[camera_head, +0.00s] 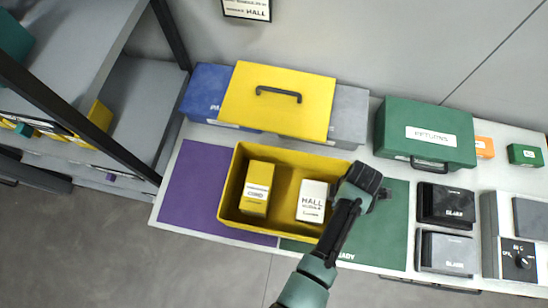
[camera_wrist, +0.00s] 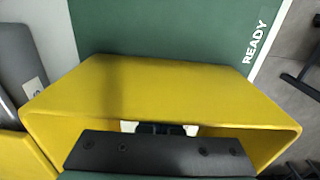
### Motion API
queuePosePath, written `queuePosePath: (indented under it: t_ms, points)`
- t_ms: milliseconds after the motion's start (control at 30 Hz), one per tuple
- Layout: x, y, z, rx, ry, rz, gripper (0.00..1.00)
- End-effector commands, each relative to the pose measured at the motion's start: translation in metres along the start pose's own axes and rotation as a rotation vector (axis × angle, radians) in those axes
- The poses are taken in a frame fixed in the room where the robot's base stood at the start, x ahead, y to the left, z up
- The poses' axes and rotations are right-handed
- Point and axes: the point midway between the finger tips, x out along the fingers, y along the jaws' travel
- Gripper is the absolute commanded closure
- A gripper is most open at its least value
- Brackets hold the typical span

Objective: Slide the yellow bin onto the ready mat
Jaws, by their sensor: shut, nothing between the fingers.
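The yellow bin (camera_head: 295,156) is open-topped and lies partly over the purple mat (camera_head: 190,190) and partly over the green ready mat (camera_head: 395,235). It holds a yellow labelled box (camera_head: 257,188) and a white box marked HALL (camera_head: 312,201). My gripper (camera_head: 362,180) is at the bin's right end. In the wrist view, my gripper (camera_wrist: 160,128) is shut and empty, close against the bin's yellow end wall (camera_wrist: 170,88). Whether it touches is unclear. The ready mat (camera_wrist: 160,28) with its READY lettering shows beyond that wall.
A yellow lid or case (camera_head: 277,112) with a black handle lies over blue and grey cases behind the bin. A green RETURNS case (camera_head: 425,133) stands behind the ready mat. Black and grey boxes (camera_head: 446,206) stand right of it. The ready mat's right part is clear.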

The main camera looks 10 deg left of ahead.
Motion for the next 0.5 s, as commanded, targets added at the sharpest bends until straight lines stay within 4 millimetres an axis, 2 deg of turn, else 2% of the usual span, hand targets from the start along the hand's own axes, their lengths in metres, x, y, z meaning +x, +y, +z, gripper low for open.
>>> queuePosePath:
  t_ms: [33, 100, 400, 500]
  points:
    - [0.001, 0.001, 0.018, 0.011, -0.003, 0.003, 1.0]
    - [0.002, 0.001, 0.04, 0.013, -0.003, 0.004, 1.0]
    - [0.005, 0.001, 0.13, 0.012, -0.003, 0.005, 1.0]
    - [0.005, 0.0, 0.154, 0.01, -0.004, 0.004, 1.0]
